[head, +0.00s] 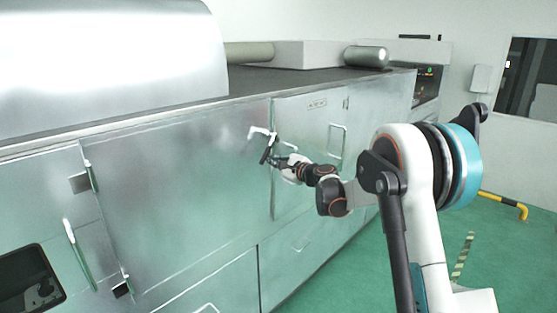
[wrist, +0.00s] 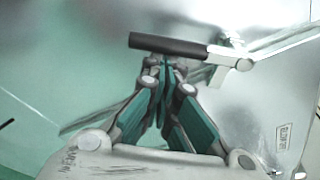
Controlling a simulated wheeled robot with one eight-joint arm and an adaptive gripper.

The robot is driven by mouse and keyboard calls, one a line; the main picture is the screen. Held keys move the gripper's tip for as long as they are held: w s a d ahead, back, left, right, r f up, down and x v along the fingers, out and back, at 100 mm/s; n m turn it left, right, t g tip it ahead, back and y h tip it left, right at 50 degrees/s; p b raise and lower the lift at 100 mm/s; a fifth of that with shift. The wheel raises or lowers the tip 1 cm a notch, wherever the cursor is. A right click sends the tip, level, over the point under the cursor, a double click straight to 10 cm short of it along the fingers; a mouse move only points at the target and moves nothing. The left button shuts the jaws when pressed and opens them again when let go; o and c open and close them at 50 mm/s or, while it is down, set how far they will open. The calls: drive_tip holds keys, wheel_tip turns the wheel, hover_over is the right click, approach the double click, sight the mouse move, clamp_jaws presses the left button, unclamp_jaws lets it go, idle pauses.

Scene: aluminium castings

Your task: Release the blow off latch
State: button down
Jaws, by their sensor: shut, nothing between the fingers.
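The latch has a black grip (wrist: 165,45) and a bright metal arm (wrist: 230,57) in the wrist view. In the head view its white part (head: 260,133) shows on the large metal door, near that door's right edge. My gripper (wrist: 163,64) is shut and empty, its fingertips at the black grip's lower edge. I cannot tell whether they touch it. In the head view my gripper (head: 273,158) is at the latch and partly covers it.
The latch sits on a long metal cabinet with a large door (head: 180,180). Another door with a handle (head: 337,140) is to the right. Hinges (head: 88,175) are at the left. Green floor (head: 330,285) is open at lower right, with a yellow-black rail (head: 505,202) beyond.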

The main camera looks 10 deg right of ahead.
drive_tip(key=s+a+r+m+g+y+p, duration=0.1)
drive_tip(key=s+a+r+m+p, duration=0.2)
drive_tip(key=m, duration=0.4)
drive_tip(key=shift+a+r, duration=0.55)
drive_tip(key=shift+r, duration=0.45)
drive_tip(key=f+b, duration=0.1)
drive_tip(key=f, duration=0.1)
drive_tip(key=f+b, duration=0.1)
drive_tip(key=shift+w+a+f+b, duration=0.2)
drive_tip(key=shift+w+f+b, duration=0.05)
drive_tip(key=shift+f+b, duration=0.1)
drive_tip(key=p, duration=0.2)
approach(262, 161)
drive_tip(key=shift+s+r, duration=0.2)
drive_tip(key=shift+s, duration=0.4)
